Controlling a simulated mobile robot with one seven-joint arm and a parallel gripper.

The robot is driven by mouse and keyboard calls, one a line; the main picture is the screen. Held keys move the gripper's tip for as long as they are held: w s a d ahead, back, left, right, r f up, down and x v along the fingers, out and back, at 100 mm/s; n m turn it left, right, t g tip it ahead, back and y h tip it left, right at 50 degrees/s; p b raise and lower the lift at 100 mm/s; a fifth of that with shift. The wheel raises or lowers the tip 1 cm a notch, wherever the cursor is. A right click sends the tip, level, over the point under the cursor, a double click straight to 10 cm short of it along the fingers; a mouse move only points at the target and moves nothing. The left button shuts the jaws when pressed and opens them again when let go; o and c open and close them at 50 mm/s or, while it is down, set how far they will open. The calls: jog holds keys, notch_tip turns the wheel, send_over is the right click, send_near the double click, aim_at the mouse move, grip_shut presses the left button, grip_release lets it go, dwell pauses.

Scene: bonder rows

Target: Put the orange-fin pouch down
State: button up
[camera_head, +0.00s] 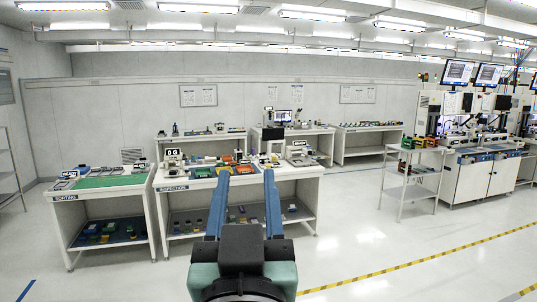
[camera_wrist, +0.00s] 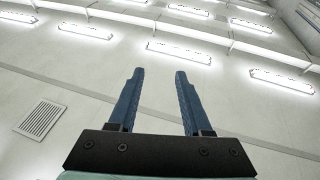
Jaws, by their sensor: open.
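My gripper (camera_head: 245,173) is raised in front of the head camera, its two blue fingers wide apart. In the wrist view my gripper (camera_wrist: 160,73) is open with nothing between the fingers. I cannot make out an orange-fin pouch in either view. A small orange patch (camera_head: 227,158) shows on the bench marked inspection (camera_head: 172,188), but it is too small to identify. My fingers hide part of that bench.
A sorting bench (camera_head: 62,199) with a green mat (camera_head: 110,181) stands at the left. More benches stand behind. Open floor (camera_head: 370,240) lies at the front right, crossed by a yellow-black line (camera_head: 420,261).

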jog(key=s+d+r+t+h, duration=0.1)
jog(key=s+d+r+t, duration=0.1)
jog(key=s+r+t, duration=0.3)
jog(key=s+r, duration=0.4)
jog(key=r, duration=0.4)
jog(key=shift+s+d+m+h, duration=0.2)
jog(key=shift+s+m+h, duration=0.05)
jog(key=shift+m+h, duration=0.05)
jog(key=shift+r, duration=0.1)
notch_tip(320, 180, down, 6)
jog(key=b, duration=0.6)
jog(key=shift+a, duration=0.2)
